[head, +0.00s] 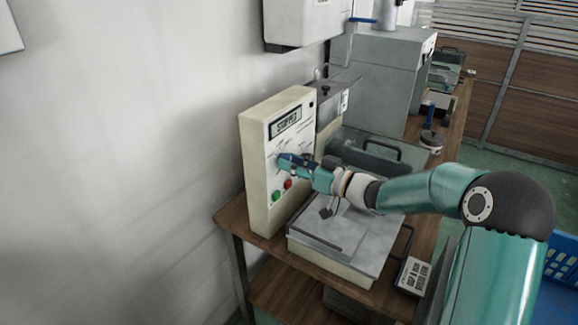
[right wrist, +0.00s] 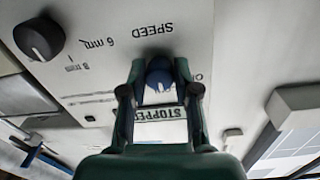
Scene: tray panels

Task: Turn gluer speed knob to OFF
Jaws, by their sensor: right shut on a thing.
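The gluer's cream control panel (head: 262,205) stands upright on the bench by the wall, with a display (head: 286,123) that reads STOPPED. My right gripper (head: 284,160) reaches the panel face below the display. In the right wrist view my right gripper (right wrist: 160,78) is shut on the blue speed knob (right wrist: 158,72), beside the upside-down SPEED label (right wrist: 154,29). The fingers and the knob itself hide most of the knob's scale, so its setting cannot be read. My left gripper is in neither view.
Green (head: 276,196) and red (head: 288,184) buttons sit low on the panel. A second, black knob (right wrist: 39,38) has 6 mm and 8 mm marks. A metal tray plate (head: 335,238) lies below my arm. Machines stand behind on the wooden bench (head: 232,219).

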